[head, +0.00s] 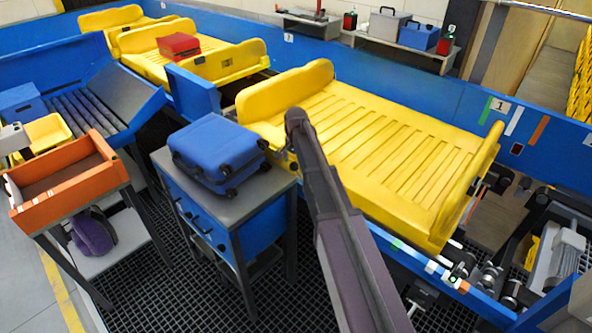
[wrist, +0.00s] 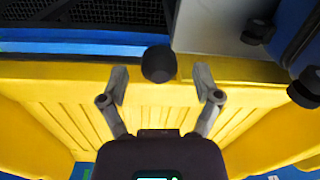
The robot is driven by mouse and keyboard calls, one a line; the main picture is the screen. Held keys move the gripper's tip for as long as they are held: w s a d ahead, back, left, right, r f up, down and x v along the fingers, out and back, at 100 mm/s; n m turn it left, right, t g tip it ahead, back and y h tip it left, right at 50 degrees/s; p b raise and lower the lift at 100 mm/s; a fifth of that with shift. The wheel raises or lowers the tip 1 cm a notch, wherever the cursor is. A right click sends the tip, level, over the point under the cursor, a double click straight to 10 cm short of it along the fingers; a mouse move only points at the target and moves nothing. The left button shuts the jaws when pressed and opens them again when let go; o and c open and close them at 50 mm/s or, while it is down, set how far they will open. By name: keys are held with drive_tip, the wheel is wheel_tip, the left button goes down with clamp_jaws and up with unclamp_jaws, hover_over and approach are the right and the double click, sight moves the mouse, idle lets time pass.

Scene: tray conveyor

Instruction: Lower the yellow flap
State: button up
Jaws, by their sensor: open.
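A large yellow ribbed tray (head: 385,145) with raised ends lies on the conveyor in the head view. I cannot clearly tell a separate flap from it. In the wrist view its yellow ribbed face (wrist: 60,108) lies beyond my fingers, with a yellow edge strip (wrist: 40,72) along the top. A round black knob (wrist: 158,63) stands at that edge. My gripper (wrist: 160,77) is open, with one finger on each side of the knob and apart from it. In the head view my arm hides the knob and the fingers.
A blue suitcase (head: 217,152) lies on a grey-topped blue cabinet (head: 259,180) just left of my arm. An orange bin (head: 66,185) stands further left. Another yellow tray (head: 236,60) carries a red case (head: 178,45). Rollers and machinery (head: 555,240) lie at right.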

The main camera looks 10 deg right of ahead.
drive_tip(key=shift+f+b, duration=0.5)
drive_tip(key=shift+f, duration=0.25)
clamp_jaws()
drive_tip(key=shift+d, duration=0.3)
drive_tip(key=shift+a, duration=0.35)
